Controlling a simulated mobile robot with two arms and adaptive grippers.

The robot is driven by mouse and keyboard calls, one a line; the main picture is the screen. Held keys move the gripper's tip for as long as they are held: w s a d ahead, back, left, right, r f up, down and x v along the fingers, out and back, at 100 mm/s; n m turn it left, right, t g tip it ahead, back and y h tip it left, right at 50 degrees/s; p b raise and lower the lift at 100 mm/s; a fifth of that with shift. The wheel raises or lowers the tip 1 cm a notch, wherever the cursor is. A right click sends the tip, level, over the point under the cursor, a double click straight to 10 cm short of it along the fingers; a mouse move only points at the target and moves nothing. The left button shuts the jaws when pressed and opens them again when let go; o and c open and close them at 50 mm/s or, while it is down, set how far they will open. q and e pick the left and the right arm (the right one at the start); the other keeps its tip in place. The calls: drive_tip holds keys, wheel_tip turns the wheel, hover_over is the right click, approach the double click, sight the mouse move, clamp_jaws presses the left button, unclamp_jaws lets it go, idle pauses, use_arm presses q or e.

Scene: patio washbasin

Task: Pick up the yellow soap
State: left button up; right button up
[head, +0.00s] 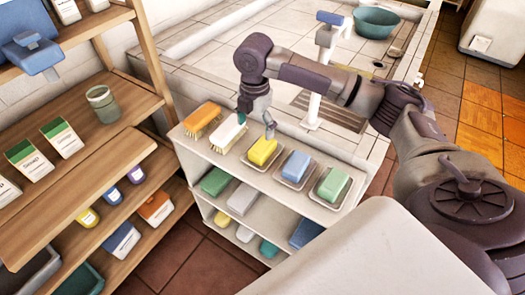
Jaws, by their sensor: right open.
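The yellow soap (262,151) lies in a shallow dish (247,163) on the top of a low white shelf, between a white brush and a blue soap. My right gripper (256,128) reaches in from the right and points down just above the yellow soap. Its fingers are apart, one towards the white brush and one over the soap's right part. Whether a fingertip touches the soap I cannot tell. My left gripper is not in view.
An orange brush (202,120), a white brush (229,133), a blue soap (296,166) and a green soap (333,184) share the shelf top. Wooden shelves (95,165) with boxes and a jar (103,104) stand at left. The tiled washbasin (205,70) is behind.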

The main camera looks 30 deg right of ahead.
sight(263, 146)
drive_tip(key=f, duration=0.3)
drive_tip(key=d+f, duration=0.1)
drive_tip(key=f, duration=0.3)
drive_tip(key=d+f, duration=0.1)
drive_tip(key=f, duration=0.2)
drive_tip(key=shift+w+d+f, duration=0.1)
drive_tip(key=shift+d+f, duration=0.15)
drive_tip(key=shift+f, duration=0.05)
drive_tip(key=c, duration=1.5)
wheel_tip(263, 146, up, 10)
drive_tip(key=shift+r, duration=0.1)
drive_tip(key=o, duration=0.8)
clamp_jaws()
